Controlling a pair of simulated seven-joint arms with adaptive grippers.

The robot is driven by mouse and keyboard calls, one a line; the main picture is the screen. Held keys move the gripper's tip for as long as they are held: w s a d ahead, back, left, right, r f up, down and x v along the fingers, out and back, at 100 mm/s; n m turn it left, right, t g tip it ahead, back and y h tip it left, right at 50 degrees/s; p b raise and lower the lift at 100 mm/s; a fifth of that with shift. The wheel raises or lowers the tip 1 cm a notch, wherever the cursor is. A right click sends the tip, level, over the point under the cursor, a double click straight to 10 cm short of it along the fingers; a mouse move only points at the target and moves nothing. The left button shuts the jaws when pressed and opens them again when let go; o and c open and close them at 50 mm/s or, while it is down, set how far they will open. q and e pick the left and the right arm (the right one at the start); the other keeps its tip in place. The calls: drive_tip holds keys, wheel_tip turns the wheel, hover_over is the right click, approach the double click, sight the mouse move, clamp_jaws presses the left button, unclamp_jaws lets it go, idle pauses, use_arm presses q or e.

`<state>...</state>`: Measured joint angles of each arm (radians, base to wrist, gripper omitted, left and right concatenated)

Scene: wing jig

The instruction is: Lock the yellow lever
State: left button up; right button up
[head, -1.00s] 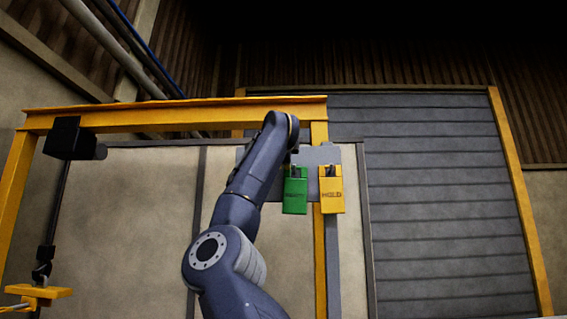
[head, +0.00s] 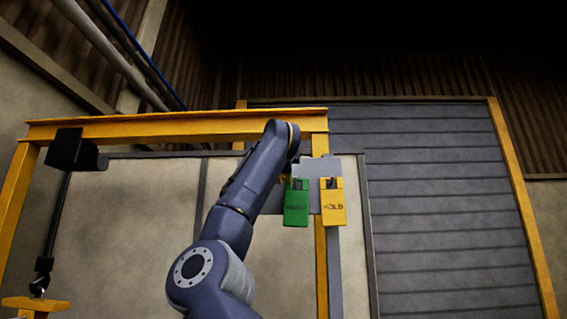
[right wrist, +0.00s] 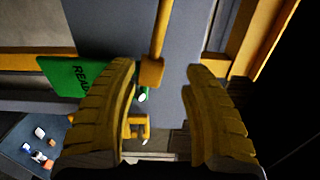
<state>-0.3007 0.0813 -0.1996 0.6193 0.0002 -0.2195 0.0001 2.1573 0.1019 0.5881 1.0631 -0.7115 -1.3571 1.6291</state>
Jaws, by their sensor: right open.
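In the right wrist view, a yellow rod with a square end block (right wrist: 152,72), which looks like the yellow lever, comes down from the top. Its end appears between the fingertips of my right gripper (right wrist: 158,70), closer to the left finger. The fingers are apart, and I cannot tell whether either touches the block. Below the block is a small pale round tip (right wrist: 142,96). In the head view my right arm's wrist covers this spot, so the lever cannot be made out there. My left gripper is not in view.
A green tag (head: 296,208) and a yellow HOLD tag (head: 333,207) hang on a grey plate (head: 306,171) beside my right wrist. The yellow frame beam (head: 180,125) runs above. A tray with small parts (right wrist: 30,145) lies at lower left in the wrist view.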

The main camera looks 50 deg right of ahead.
drive_tip(key=v, duration=0.9)
drive_tip(key=shift+s+a, duration=0.15)
drive_tip(key=shift+a, duration=0.1)
